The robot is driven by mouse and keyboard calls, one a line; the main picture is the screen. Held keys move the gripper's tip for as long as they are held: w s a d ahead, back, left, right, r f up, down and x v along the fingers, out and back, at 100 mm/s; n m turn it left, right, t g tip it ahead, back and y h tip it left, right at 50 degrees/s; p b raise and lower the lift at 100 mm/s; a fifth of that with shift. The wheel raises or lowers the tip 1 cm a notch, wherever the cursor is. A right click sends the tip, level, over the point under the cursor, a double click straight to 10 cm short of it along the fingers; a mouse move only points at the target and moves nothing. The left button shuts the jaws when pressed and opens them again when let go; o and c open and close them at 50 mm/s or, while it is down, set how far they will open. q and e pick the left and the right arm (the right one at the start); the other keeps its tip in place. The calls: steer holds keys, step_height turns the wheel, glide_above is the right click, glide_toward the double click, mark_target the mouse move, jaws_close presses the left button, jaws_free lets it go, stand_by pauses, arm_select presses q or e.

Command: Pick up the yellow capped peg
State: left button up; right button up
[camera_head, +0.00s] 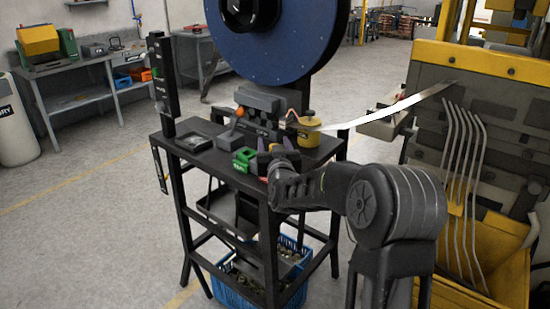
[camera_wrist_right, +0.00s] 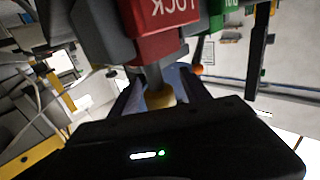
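The yellow capped peg (camera_wrist_right: 160,97) shows in the right wrist view as a grey shaft with a rounded yellow cap. It meets a red block marked LOCK (camera_wrist_right: 158,16). My right gripper (camera_wrist_right: 160,88) is open, with one finger on each side of the peg and what looks like a gap beside it. In the head view my right gripper (camera_head: 273,162) is at the front right edge of the black table (camera_head: 212,160), and it hides most of the peg and red block there. My left gripper is not in view.
A green block (camera_head: 244,160) stands just left of the gripper. A yellow round container (camera_head: 306,133) and a grey block stand behind it, below a large blue reel (camera_head: 275,50). A metal strip (camera_head: 390,108) runs right to a yellow machine (camera_head: 490,62). A blue crate (camera_head: 232,298) is below.

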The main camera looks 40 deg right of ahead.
jaws_close()
stand_by(0.4)
steer(key=shift+r, duration=0.15)
step_height(320, 180, up, 10)
stand_by(0.5)
stand_by(0.7)
